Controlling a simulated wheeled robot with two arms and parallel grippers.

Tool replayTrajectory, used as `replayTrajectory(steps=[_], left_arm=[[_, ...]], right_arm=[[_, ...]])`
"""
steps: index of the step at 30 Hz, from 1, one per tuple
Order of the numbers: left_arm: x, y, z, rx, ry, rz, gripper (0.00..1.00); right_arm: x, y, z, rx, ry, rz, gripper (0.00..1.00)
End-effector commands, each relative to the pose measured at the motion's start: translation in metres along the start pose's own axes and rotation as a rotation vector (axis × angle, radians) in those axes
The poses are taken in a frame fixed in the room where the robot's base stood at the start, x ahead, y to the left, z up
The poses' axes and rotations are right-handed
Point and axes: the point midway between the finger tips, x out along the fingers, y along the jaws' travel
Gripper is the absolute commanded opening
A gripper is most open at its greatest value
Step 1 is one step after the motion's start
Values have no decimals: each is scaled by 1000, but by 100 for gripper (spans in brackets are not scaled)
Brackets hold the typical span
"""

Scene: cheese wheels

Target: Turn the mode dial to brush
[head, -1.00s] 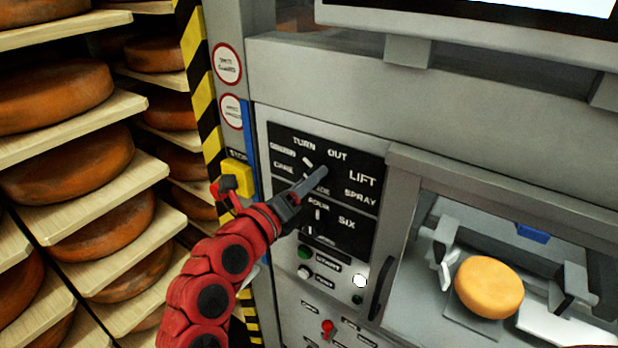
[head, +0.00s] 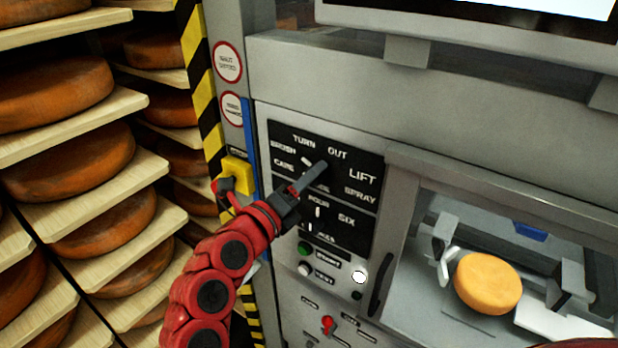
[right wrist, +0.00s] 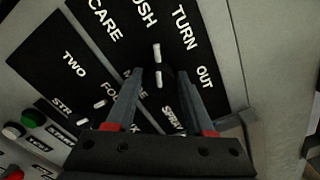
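The mode dial (head: 308,162) is on the upper black panel of the machine, ringed by the labels CARE, BRUSH, TURN, OUT, LIFT and SPRAY. Its white mark points up, between BRUSH and TURN. My right gripper (head: 321,167) reaches up to it from the lower left and hides part of it. In the right wrist view the two fingers (right wrist: 160,73) are apart, one on each side of the dark dial (right wrist: 158,80). I cannot tell whether they touch it. My left gripper is not in view.
A second dial (head: 317,213) with number labels sits just below. Green and white buttons (head: 305,250) and a yellow stop box (head: 238,173) are near my arm. Shelves of cheese wheels (head: 70,165) stand at left. A cheese (head: 488,283) lies in the machine's bay at right.

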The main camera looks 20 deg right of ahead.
Motion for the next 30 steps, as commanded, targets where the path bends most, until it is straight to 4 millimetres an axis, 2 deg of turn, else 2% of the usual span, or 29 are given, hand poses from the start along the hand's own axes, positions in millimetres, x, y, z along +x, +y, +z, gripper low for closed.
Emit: replayTrajectory(steps=[1,3,11,16,20,30], left_arm=[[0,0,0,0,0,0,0],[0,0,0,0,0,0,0],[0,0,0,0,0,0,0],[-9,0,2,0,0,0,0],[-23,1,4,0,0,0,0],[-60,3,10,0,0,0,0]], right_arm=[[0,0,0,0,0,0,65],[0,0,0,0,1,0,74],[0,0,-1,0,2,0,74],[-13,3,-1,2,0,2,74],[-40,5,-1,4,-5,2,74],[-130,5,-2,2,-4,2,74]])
